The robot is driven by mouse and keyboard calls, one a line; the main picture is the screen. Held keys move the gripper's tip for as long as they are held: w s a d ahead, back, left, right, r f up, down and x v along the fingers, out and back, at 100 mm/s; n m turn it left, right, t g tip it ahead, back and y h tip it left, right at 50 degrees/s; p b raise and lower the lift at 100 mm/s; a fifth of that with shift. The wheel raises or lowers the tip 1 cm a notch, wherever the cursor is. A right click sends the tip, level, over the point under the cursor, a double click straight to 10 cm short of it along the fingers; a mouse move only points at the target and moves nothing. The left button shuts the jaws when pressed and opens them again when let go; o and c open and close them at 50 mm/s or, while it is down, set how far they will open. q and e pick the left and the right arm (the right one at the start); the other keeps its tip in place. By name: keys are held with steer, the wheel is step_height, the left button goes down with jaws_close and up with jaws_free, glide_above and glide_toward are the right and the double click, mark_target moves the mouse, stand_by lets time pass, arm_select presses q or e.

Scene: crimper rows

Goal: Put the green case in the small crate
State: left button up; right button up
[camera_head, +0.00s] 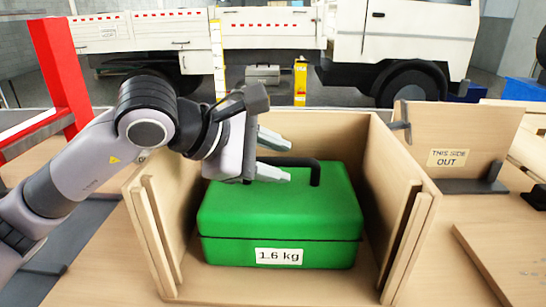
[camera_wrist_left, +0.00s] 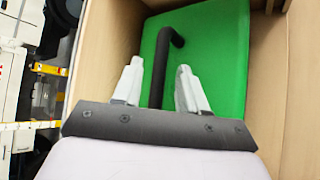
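The green case (camera_head: 281,215) has a black handle on top and a "1.6 kg" label on its front. It sits inside an open-fronted wooden crate (camera_head: 399,180). My left gripper (camera_head: 290,159) reaches in from the left, above the case and near its handle. In the left wrist view, its two fingers (camera_wrist_left: 160,82) are spread apart, with the black handle (camera_wrist_left: 162,62) showing between and beyond them over the green case (camera_wrist_left: 215,50). I cannot tell whether the fingers are level with the handle; they do not close on it. My right gripper is not in view.
A wooden panel (camera_head: 457,145) labelled "THIS SIDE OUT" stands right of the crate. The crate's side walls flank the case closely. A red post (camera_head: 62,75) stands at the left. A white truck (camera_head: 390,40) is in the background.

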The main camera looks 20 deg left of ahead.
arm_select(q)
steer(key=shift+r, duration=0.1)
steer(key=shift+r, duration=0.15)
steer(key=v, duration=1.1)
steer(key=shift+s+a, duration=0.25)
steer(key=shift+s, duration=0.1)
steer(key=shift+r, duration=0.15)
